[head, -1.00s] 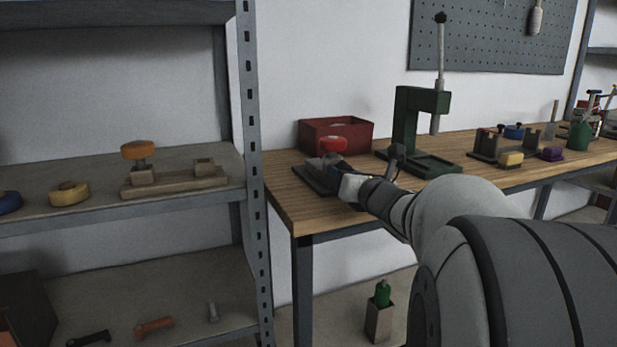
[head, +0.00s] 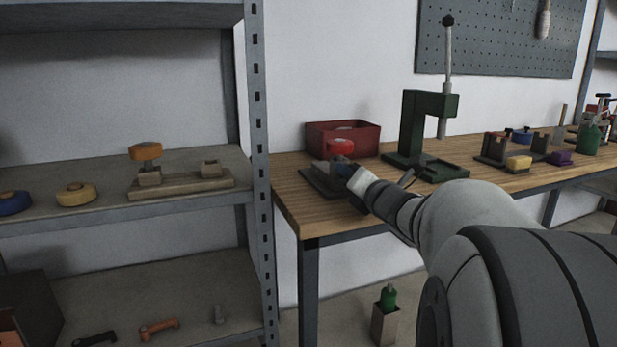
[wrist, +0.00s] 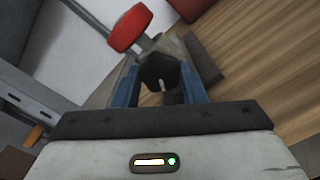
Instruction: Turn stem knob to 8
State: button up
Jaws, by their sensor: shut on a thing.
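A dark round knob with a small white mark (wrist: 160,72) sits on a grey valve-like fixture between the fingers in the wrist view. My gripper (wrist: 159,80) has its two blue fingers shut on this knob, one on each side. Beside it, a red handle (wrist: 130,27) stands on a grey stem at the upper left. In the head view the red handle (head: 339,147) shows above the fixture's dark base (head: 318,183), near the left end of the workbench. My gripper (head: 345,169) reaches the fixture from the right and hides the knob there. No numbers are legible.
A red bin (head: 362,137) stands behind the fixture. A green press (head: 412,130) is close on the right of my wrist. A shelf rack (head: 257,200) with an upright post is at the left. The wooden bench top (head: 298,213) is bare in front.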

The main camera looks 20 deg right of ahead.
jog(key=o, duration=1)
jog(key=s+p, duration=0.1)
jog(key=s, duration=0.6)
jog(key=shift+s+d+p, duration=0.2)
jog(key=shift+s+p, duration=0.15)
jog(key=shift+s, duration=0.05)
